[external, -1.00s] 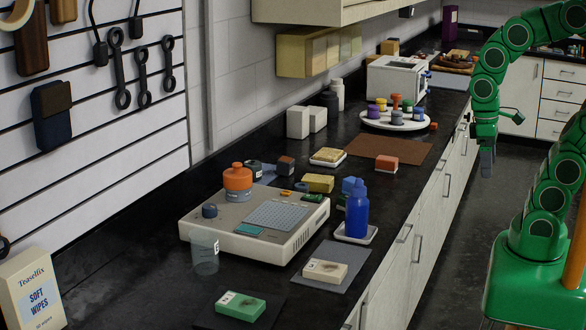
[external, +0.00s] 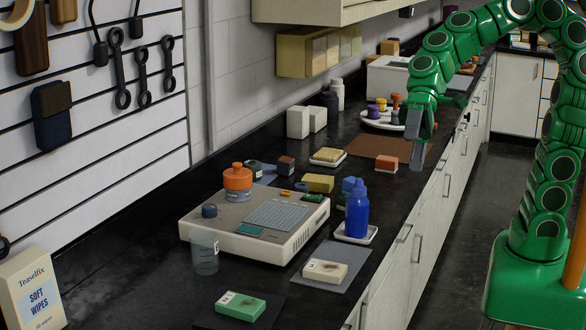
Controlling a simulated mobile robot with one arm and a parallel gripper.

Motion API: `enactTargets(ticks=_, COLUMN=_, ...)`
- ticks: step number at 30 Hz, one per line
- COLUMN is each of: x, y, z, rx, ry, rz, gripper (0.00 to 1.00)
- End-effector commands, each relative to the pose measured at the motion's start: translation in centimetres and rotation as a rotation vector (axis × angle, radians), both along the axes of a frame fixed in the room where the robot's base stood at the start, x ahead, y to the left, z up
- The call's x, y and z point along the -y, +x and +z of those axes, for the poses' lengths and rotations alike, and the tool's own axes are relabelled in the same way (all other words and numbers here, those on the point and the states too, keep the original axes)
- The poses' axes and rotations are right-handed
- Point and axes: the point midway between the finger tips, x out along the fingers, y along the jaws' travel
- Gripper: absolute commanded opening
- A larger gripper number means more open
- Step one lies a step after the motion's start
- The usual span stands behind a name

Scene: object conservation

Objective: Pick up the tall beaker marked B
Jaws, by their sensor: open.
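The beaker marked B (external: 205,258) is a clear, greyish glass vessel with a small white mark near its rim. It stands upright on the black counter at the front left corner of a beige device (external: 258,243). My gripper (external: 418,160) hangs fingers down above the counter's front edge, near an orange-red block. It is open with nothing seen between its fingers. It is well behind and to the right of the beaker, far from touching it.
A blue bottle (external: 357,212) stands on a white dish between my gripper and the beaker. An orange-lidded jar (external: 237,180) stands on the device.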

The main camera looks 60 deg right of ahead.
Motion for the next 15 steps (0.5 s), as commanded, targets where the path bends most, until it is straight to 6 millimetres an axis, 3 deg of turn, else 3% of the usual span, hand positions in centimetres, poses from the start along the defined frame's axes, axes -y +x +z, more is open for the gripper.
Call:
enactTargets(ticks=3, x=-3.8, y=3.1, z=3.1, rx=-0.053, ry=0.166, rz=-0.06, gripper=1.0)
enactTargets(ticks=9, x=-7.9, y=9.8, z=7.6, rx=-0.171, ry=0.41, rz=-0.213, gripper=1.0)
enactTargets(ticks=15, x=-10.1, y=17.6, z=9.1, rx=-0.333, ry=0.593, rz=-0.407, gripper=1.0)
